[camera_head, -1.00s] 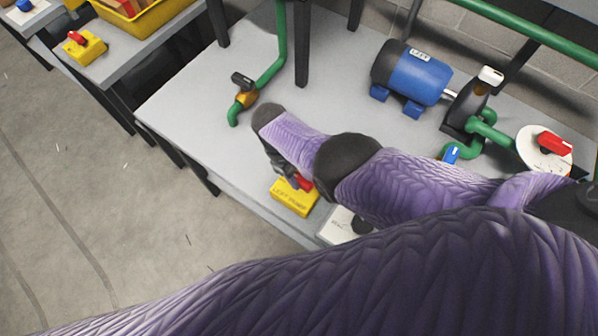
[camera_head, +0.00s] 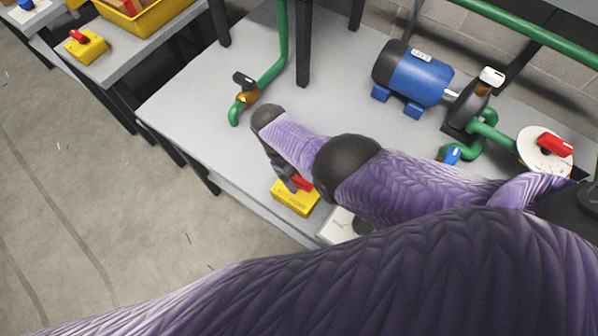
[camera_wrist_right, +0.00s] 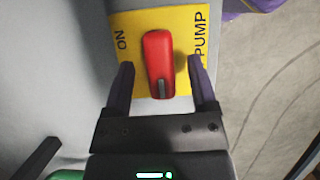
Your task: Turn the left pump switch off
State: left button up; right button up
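The left pump switch is a yellow box (camera_head: 296,201) with a red knob (camera_head: 302,183) at the front edge of the grey table. In the right wrist view the yellow plate (camera_wrist_right: 184,22) reads "ON" at left and "PUMP" at right. The red knob (camera_wrist_right: 158,55) lies lengthwise up and down the picture, its pale mark at the lower end, toward my palm. My right gripper (camera_wrist_right: 161,72) is open, one finger on each side of the knob, with gaps visible. In the head view the right gripper (camera_head: 287,180) is partly hidden by its wrist. My left gripper is out of view.
A white switch box (camera_head: 337,226) stands right of the yellow one, partly behind my arm. A green pipe with a dark-handled valve (camera_head: 244,82), a blue motor (camera_head: 415,78) and a red-handled dial (camera_head: 548,146) are on the table. Another yellow switch (camera_head: 84,47) is on the left table.

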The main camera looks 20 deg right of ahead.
jog(key=p+v, duration=0.3)
jog(key=v, duration=0.7)
jog(key=shift+p, duration=0.3)
jog(key=shift+f, duration=0.15)
